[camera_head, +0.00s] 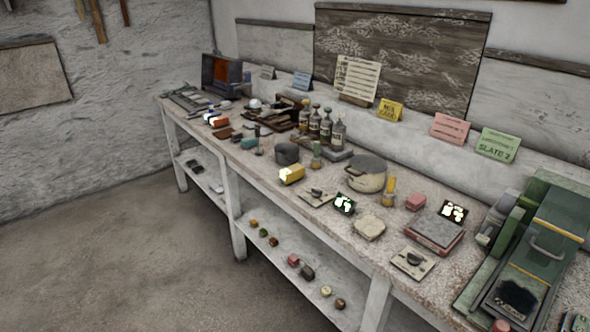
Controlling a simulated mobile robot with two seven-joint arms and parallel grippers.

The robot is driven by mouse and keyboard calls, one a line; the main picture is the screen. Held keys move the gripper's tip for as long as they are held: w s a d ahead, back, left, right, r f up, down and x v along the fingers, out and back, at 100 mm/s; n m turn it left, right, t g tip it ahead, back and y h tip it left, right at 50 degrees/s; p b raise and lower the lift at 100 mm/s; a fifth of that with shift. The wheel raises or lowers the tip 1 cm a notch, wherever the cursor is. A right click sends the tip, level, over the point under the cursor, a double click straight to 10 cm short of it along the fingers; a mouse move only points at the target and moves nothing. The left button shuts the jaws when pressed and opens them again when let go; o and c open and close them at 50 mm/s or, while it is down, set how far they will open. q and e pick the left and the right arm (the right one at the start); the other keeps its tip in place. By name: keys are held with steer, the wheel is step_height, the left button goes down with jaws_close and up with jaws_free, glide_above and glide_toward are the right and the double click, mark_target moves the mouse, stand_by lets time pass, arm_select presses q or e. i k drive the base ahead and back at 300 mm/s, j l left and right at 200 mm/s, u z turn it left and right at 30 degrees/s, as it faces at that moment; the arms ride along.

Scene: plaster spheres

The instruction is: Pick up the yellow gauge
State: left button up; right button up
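Two yellow things on the long workbench (330,222) could be the gauge; I cannot tell which. One is a yellow block (291,174) with a bright white face, lying near the front edge left of the lidded pot. The other is a small upright yellow cylinder (389,190) just right of the pot. Nothing covers either one. Neither of my grippers shows in the head view.
A lidded pot (366,175) and a dark cup (287,154) stand near the yellow things. Several bottles (326,124) stand behind. A green machine (530,250) fills the right end. The floor (120,250) before the bench is clear.

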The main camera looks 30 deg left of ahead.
mark_target(293, 175)
steer(key=i+j+z, duration=0.1)
steer(key=j, duration=0.35)
steer(key=i+j, duration=0.1)
steer(key=j, duration=0.35)
steer(key=i+j+z, duration=0.15)
steer(key=j, duration=0.75)
steer(key=i+j, duration=0.1)
steer(key=j, duration=0.35)
steer(key=i+j, duration=0.1)
steer(key=j, duration=0.35)
steer(key=i+j, duration=0.1)
steer(key=j, duration=0.35)
steer(key=j+z, duration=0.1)
steer(key=j, duration=0.4)
steer(key=i, duration=0.05)
